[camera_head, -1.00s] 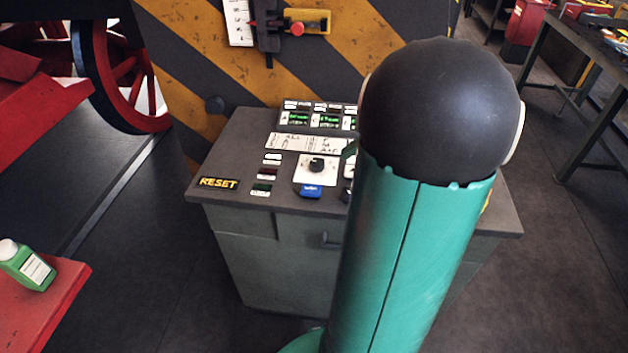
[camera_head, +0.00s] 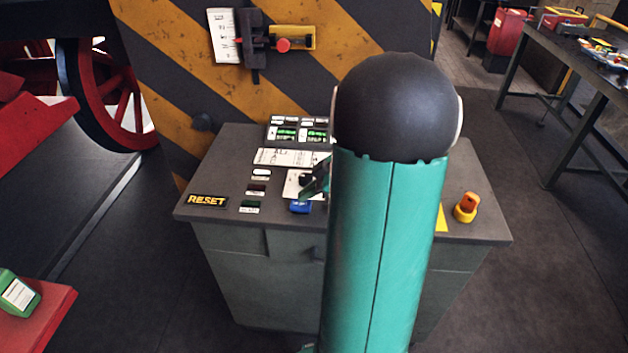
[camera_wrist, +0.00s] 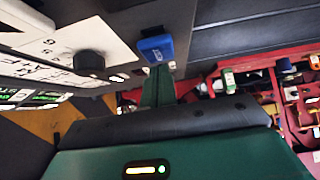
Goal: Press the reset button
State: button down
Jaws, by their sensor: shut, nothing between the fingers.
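A black plate with RESET in yellow letters (camera_head: 207,201) lies at the left front corner of the grey console top (camera_head: 225,165). A blue button (camera_head: 300,207) sits at the console's front edge, right of that plate; its small marking is unreadable. The blue button also shows in the wrist view (camera_wrist: 157,48). My gripper (camera_wrist: 158,82) is shut and empty, its green fingertips close to the blue button in that view; I cannot tell whether they touch. In the head view a green part of my gripper (camera_head: 318,178) shows above the console, and my arm hides the rest.
A black knob (camera_wrist: 89,62) on a white plate stands near the fingers. Small label tiles (camera_head: 256,189) and lit green displays (camera_head: 287,133) lie on the console. An orange-yellow knob (camera_head: 466,207) is at its right. A striped wall (camera_head: 180,60) rises behind; a bench (camera_head: 575,60) stands right.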

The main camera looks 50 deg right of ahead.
jog(key=shift+f, duration=0.5)
jog(key=shift+f, duration=0.1)
